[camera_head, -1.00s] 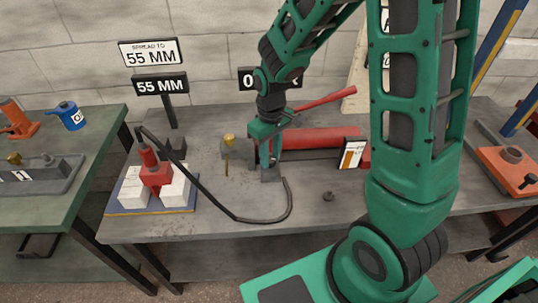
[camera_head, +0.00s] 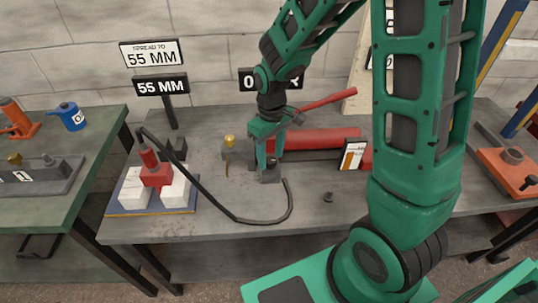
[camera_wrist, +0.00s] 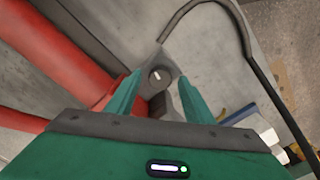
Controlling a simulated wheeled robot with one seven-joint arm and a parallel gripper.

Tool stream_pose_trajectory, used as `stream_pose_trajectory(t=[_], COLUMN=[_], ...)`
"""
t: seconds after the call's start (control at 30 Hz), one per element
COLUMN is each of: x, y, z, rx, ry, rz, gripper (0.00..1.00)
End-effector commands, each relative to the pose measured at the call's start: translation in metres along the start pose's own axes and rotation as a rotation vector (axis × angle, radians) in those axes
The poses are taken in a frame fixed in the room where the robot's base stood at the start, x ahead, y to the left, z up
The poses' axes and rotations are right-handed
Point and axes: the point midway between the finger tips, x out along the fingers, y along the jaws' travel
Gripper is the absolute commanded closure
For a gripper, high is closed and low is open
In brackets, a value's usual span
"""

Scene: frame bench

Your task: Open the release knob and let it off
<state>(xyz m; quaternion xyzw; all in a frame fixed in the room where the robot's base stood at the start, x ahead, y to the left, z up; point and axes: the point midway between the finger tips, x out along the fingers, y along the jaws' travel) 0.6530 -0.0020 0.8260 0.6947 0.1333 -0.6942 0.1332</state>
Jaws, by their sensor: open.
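The release knob (camera_wrist: 156,75) is a small dark round knob with a white mark, at the end of the pump block. It also shows as a dark spot under my gripper in the head view (camera_head: 271,161). My gripper (camera_wrist: 158,84) is open, with one finger on each side of the knob; I cannot tell whether they touch it. The red pump cylinder (camera_head: 310,139) lies behind it, with a raised red lever (camera_head: 328,100). A red spreader (camera_head: 156,172) stands between white blocks (camera_head: 134,195), joined to a black hose (camera_head: 215,206).
Signs reading 55 MM (camera_head: 161,86) stand at the back left. A white card with an orange bar (camera_head: 352,155) stands before the pump. A brass-topped fitting (camera_head: 230,142) is left of my gripper.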

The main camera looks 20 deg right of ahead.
Motion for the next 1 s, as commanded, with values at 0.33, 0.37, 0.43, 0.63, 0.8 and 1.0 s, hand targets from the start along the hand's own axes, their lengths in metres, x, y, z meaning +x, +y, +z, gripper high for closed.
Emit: stream_pose_trajectory(t=[0.33,0.37,0.43,0.63,0.8,1.0], x=[-0.061,-0.066,-0.077,-0.097,-0.101,-0.101], y=[0.001,0.001,0.001,0.001,0.001,0.001], z=[-0.002,-0.002,-0.002,-0.002,-0.002,-0.002], rx=[0.000,0.000,0.000,0.000,0.000,0.000], ry=[0.007,0.007,0.006,0.004,0.003,0.003], rz=[0.001,0.001,0.001,0.000,0.000,0.000], gripper=[0.52,0.52,0.52,0.52,0.52,0.52])
